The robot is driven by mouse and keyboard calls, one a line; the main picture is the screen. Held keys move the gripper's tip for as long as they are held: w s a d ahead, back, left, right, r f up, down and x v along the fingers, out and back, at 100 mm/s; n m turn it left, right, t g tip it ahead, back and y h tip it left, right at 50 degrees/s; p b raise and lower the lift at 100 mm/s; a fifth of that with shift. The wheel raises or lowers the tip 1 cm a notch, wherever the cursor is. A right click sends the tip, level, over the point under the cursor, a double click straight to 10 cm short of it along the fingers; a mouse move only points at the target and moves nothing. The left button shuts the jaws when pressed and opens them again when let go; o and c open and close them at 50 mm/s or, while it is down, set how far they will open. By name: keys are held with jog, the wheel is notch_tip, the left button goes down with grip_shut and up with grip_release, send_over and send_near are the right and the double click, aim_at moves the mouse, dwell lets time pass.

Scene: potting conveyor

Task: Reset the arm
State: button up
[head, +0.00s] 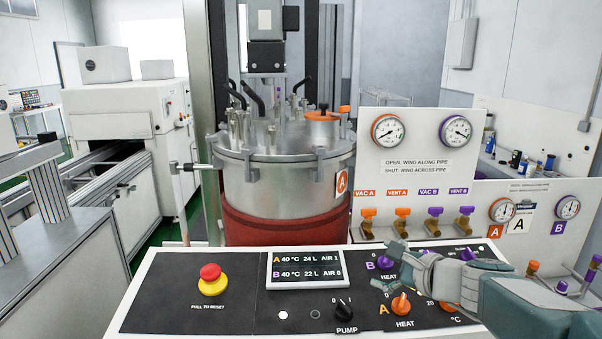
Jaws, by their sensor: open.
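My gripper (386,281) is at the lower right, reaching in from the right edge over the sloped control panel (190,290). Its fingers are spread and point left, with nothing held between them. It is in front of the heat knobs and hides part of them. The orange A heat knob (401,304) shows just below the fingers, and the purple B heat knob (385,262) shows beside the upper finger. I cannot tell whether the fingers touch either knob.
A red emergency button (210,272), a display (305,269) and a black pump knob (344,308) are on the panel. Behind stands a steel tank (282,190) with a red band. Gauges and several valves are at right. A conveyor (75,200) runs at left.

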jog(key=s+a+n+g, duration=0.1)
jog(key=s, duration=0.1)
jog(key=s+a+f+n, duration=0.1)
jog(key=s+n, duration=0.1)
jog(key=s+a+n+g, duration=0.1)
jog(key=s+a+n, duration=0.1)
jog(key=shift+f+g, duration=0.2)
jog(key=shift+g, duration=0.1)
jog(key=s+d+f+n+g+h, duration=0.1)
jog(key=s+d+f+n+h, duration=0.1)
jog(key=s+n+h, duration=0.2)
jog(key=s+d+f+n+g+h, duration=0.1)
jog(key=s+f+n+g+h, duration=0.1)
jog(key=s+n, duration=0.8)
jog(key=shift+s+d+f+h, duration=0.4)
jog(key=shift+s+f+h, duration=0.5)
jog(key=shift+s, duration=0.65)
jog(key=shift+r, duration=0.15)
